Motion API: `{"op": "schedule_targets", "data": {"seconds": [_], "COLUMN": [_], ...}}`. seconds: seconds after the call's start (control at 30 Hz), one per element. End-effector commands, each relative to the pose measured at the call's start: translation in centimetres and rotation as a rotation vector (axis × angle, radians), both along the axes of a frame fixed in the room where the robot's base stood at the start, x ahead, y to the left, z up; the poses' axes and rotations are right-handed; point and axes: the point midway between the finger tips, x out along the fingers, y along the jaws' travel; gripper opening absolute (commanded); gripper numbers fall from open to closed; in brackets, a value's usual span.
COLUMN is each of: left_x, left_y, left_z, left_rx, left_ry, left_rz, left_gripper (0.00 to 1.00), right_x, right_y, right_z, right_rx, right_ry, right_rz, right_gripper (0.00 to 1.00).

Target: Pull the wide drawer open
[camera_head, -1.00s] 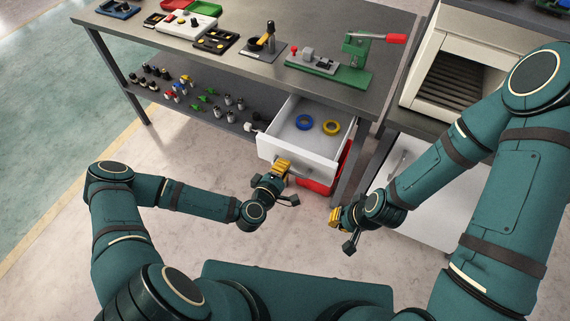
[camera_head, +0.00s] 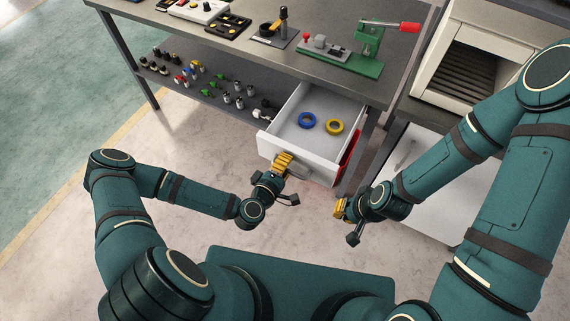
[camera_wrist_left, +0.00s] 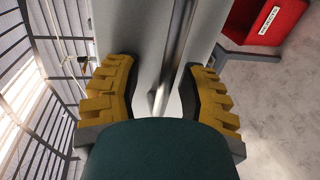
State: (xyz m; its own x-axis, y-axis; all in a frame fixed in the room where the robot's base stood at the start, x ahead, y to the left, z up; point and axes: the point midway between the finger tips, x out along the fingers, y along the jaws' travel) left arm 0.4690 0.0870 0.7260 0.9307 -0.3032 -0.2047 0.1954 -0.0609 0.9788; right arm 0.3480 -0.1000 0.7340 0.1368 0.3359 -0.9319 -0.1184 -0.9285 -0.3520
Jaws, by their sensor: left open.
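The wide white drawer (camera_head: 274,149) under the bench stands pulled out, with a blue ring (camera_head: 307,120) and a yellow ring (camera_head: 335,127) lying inside. My left gripper (camera_head: 284,163) is at the drawer's front, by its grey handle (camera_head: 300,171). In the left wrist view, my left gripper (camera_wrist_left: 158,88) is open, with the handle bar (camera_wrist_left: 172,65) between its yellow fingers and nearer the right one. I cannot tell whether either finger touches it. My right gripper (camera_head: 342,209) is apart from the drawer, to its lower right; its opening is unclear.
The grey bench (camera_head: 225,45) carries a green press (camera_head: 362,58) and several trays and fixtures. Its lower shelf (camera_head: 205,95) holds several small parts. A red bin (camera_head: 351,153) sits beside the drawer, near a white cabinet (camera_head: 425,185). Floor (camera_head: 205,165) left of the drawer is clear.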

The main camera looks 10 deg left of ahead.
Motion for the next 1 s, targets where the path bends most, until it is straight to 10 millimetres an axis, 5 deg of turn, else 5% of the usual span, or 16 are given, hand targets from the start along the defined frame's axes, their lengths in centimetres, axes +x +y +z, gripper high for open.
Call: {"op": "schedule_targets", "data": {"seconds": [0.53,1.0], "left_x": [-6.3,-6.9], "left_y": [2.1,2.3], "left_z": [1.4,1.6], "left_rx": [-0.001,0.0], "left_ry": [0.001,-0.001], "left_rz": [0.0,0.0], "left_gripper": [0.41,0.41], "right_x": [0.0,0.0], "right_y": [0.0,0.0], "right_z": [0.0,0.0], "right_rx": [0.0,0.0], "right_ry": [0.0,0.0], "right_rz": [0.0,0.0], "right_gripper": [0.0,0.0]}}
